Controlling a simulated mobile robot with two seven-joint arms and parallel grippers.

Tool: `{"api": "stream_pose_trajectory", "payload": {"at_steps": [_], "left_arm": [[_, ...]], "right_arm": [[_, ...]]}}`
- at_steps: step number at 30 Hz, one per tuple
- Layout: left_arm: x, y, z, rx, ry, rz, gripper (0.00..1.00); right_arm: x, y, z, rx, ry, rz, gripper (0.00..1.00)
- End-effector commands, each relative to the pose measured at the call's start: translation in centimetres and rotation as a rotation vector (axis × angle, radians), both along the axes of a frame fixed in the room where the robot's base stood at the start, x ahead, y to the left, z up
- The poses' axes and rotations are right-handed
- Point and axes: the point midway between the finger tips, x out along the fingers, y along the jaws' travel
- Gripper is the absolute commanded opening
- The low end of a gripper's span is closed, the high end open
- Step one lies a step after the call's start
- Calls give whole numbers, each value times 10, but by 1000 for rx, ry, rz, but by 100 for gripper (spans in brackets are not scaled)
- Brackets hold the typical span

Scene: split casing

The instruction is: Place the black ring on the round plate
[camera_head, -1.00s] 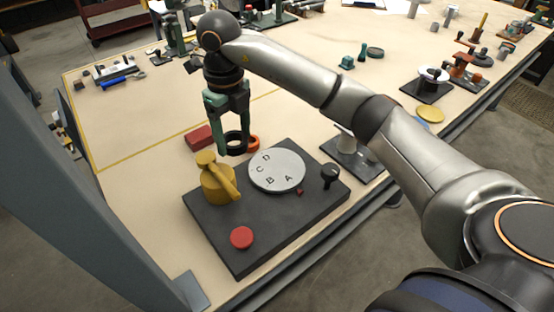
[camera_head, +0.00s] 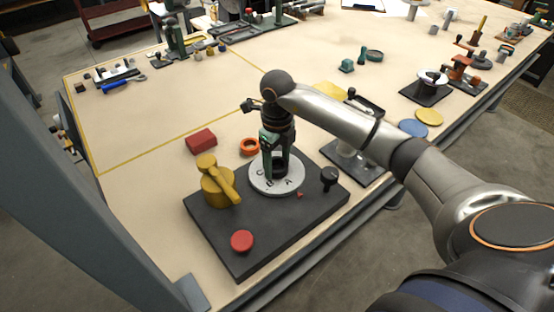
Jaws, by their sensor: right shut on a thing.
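The round plate (camera_head: 258,180) is a light grey disc with letters, lying on a dark base board (camera_head: 270,230). My right gripper (camera_head: 277,170) points down over the plate and is shut on the black ring (camera_head: 279,174). The ring is small and dark, held low over the plate near its middle. The fingers partly hide it, so I cannot tell whether it touches the plate. The gripper and ring cover some of the letters. My left gripper is not in view.
On the board stand a yellow cylinder with a lever (camera_head: 217,187), a red button (camera_head: 242,240) and a black knob (camera_head: 329,178). An orange ring (camera_head: 250,146) and a red block (camera_head: 201,141) lie behind it. The table's left middle is clear.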

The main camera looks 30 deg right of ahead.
Motion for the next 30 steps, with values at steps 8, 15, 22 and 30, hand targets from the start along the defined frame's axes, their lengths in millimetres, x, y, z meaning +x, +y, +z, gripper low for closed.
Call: {"api": "stream_pose_trajectory", "payload": {"at_steps": [8, 15, 22, 30], "left_arm": [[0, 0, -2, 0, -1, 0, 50], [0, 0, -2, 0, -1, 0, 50], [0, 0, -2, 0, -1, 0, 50], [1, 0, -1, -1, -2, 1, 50]], "right_arm": [[1, 0, -2, 1, -2, -1, 3], [0, 0, -2, 0, -1, -1, 94], [0, 0, -2, 0, -1, -1, 100], [1, 0, 19, 0, -4, -2, 100]]}}
